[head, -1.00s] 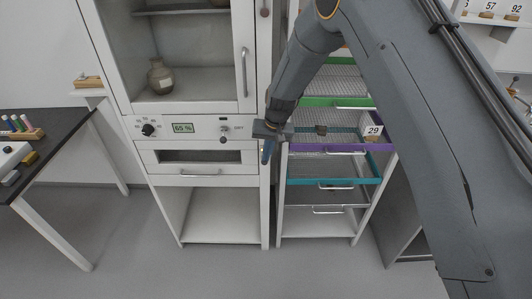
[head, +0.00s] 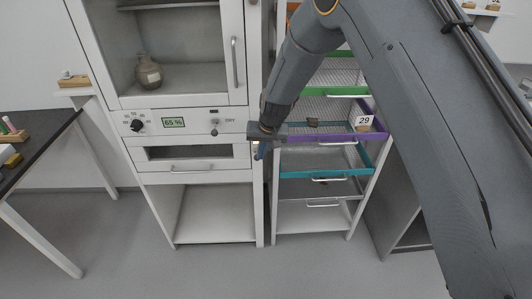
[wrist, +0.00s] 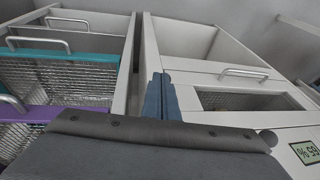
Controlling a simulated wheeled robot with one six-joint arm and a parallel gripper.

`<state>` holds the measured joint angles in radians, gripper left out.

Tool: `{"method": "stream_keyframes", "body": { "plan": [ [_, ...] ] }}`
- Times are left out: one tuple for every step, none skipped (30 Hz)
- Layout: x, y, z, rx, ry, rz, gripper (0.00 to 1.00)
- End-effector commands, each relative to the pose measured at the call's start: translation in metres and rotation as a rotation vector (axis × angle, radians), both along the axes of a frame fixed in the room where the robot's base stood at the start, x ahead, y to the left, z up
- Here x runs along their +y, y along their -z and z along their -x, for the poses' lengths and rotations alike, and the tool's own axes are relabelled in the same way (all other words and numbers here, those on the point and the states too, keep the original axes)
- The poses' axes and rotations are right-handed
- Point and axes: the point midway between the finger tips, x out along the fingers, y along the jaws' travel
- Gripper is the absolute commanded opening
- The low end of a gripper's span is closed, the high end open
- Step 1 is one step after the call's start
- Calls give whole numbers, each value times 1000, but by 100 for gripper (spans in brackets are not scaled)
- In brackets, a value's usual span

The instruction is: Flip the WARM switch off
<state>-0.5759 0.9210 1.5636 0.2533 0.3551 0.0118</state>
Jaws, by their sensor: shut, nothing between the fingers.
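I cannot read a WARM label in either view; that switch may be hidden by my gripper or too small to tell. My gripper (head: 261,151) is shut and empty, pointing down in front of the cabinet's right edge, right of and below the toggle. In the wrist view the blue fingers (wrist: 161,98) lie together near the cabinet's side post. The toggle does not show there.
The panel also has a black knob (head: 137,125) and a 65 % display (head: 173,122). Below is a drawer with a handle (head: 192,168). A rack of wire drawers (head: 322,160) stands close on the right. A dark table (head: 40,145) is at left. The floor in front is clear.

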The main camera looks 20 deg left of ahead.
Motion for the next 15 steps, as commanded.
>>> {"method": "stream_keyframes", "body": {
  "plan": [
    [3,6,3,0,-6,0,0],
    [5,7,5,0,-10,-1,0],
    [6,10,8,0,-13,0,0],
    [8,12,10,0,-15,0,0],
    [9,14,13,0,-17,0,0],
    [11,16,15,0,-20,0,0],
    [11,16,16,0,-21,-1,0],
    [12,14,16,0,-22,-1,0],
    [13,13,17,0,-23,-1,0],
    [13,13,17,-1,-24,-1,0],
    [13,13,17,-1,-24,-1,0],
    [13,13,17,-1,-24,-1,0],
    [12,13,17,0,-23,-1,0],
    [12,13,17,0,-23,-1,0],
    [12,12,16,0,-23,-1,0]
  ]
}}
